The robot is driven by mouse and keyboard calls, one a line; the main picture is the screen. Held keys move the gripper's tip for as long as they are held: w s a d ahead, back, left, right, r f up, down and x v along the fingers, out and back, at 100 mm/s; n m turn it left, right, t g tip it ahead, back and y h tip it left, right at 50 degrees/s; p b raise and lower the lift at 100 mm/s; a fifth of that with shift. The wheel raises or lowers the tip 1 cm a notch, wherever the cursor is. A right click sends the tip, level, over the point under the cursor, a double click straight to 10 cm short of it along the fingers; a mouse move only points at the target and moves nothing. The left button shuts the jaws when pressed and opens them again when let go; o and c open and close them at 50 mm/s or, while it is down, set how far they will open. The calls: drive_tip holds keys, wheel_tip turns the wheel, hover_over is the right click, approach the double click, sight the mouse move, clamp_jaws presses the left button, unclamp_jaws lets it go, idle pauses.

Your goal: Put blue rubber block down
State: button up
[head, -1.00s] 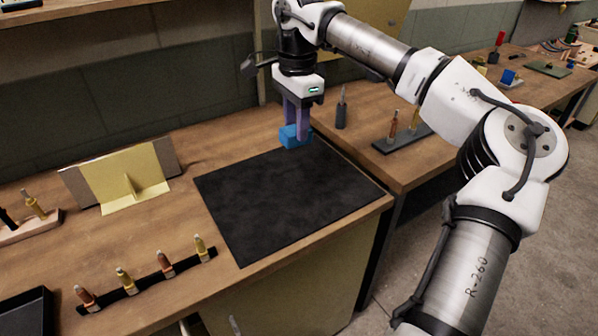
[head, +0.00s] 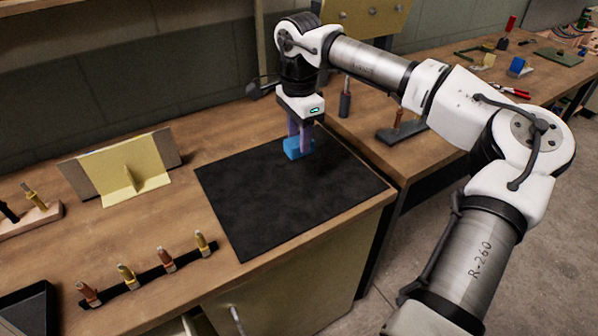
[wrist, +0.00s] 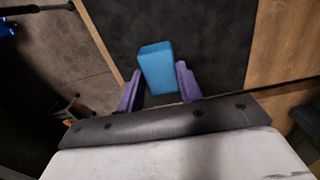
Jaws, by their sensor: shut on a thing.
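The blue rubber block (head: 298,148) is between the fingers of my gripper (head: 300,138), at the back right part of the black mat (head: 270,205). My gripper points down and is shut on the block. In the wrist view the block (wrist: 158,68) sits between the two purple fingers (wrist: 158,88), with the dark mat (wrist: 205,40) behind it. I cannot tell whether the block touches the mat or is just above it.
A yellow panel with a fin (head: 125,178) stands on the bench left of the mat. A dark strip with several upright fasteners (head: 150,275) lies at the front left. A second bench (head: 400,165) is at right. Most of the mat is clear.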

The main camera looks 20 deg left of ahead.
wheel_tip(320, 180, down, 11)
drive_tip(key=shift+f+p, duration=0.2)
drive_tip(key=shift+p, duration=0.8)
drive_tip(key=o, duration=0.8)
drive_tip(key=shift+f, duration=0.1)
drive_tip(key=shift+o, duration=0.4)
